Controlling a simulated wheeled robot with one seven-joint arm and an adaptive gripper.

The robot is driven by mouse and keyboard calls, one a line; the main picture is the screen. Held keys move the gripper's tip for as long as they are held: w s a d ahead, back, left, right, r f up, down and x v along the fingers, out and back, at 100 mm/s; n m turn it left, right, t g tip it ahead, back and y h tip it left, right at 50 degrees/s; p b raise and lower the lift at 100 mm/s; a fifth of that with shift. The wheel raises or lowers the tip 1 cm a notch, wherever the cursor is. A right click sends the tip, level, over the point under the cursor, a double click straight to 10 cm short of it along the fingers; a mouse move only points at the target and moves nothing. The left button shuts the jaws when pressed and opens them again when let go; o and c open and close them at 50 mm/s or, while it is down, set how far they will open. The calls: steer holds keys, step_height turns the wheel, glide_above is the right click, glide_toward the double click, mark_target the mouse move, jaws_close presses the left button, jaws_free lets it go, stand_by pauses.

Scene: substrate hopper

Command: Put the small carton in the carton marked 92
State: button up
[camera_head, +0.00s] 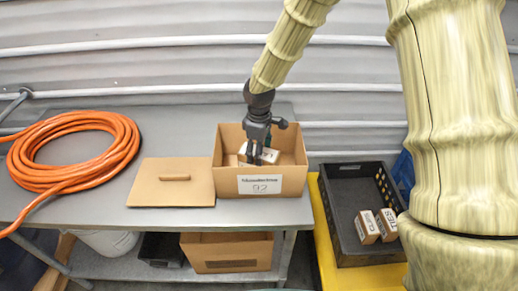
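The open carton marked 92 (230,182) stands on the grey bench, with its white label facing me. My gripper (256,156) points down into its opening. A small brown-and-white carton (269,155) is at the fingertips, inside the carton's opening. The fingers partly cover it, and I cannot tell whether they grip it or whether it rests on the carton's floor. Two more small cartons with printed white labels, one (367,227) beside the other (387,224), sit in the black crate at the right.
A flat brown lid (172,190) with a handle lies left of the carton. A coiled orange hose (125,150) takes up the bench's left end. The black crate (346,252) stands on a yellow surface (326,270). Another brown carton (226,252) is below the bench.

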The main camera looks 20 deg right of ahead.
steer(key=shift+s+r, duration=0.1)
steer(key=shift+f, duration=0.2)
steer(key=o, duration=1.5)
steer(key=shift+o, duration=0.2)
steer(key=shift+r, duration=0.15)
step_height(320, 180, up, 12)
steer(key=b, duration=0.4)
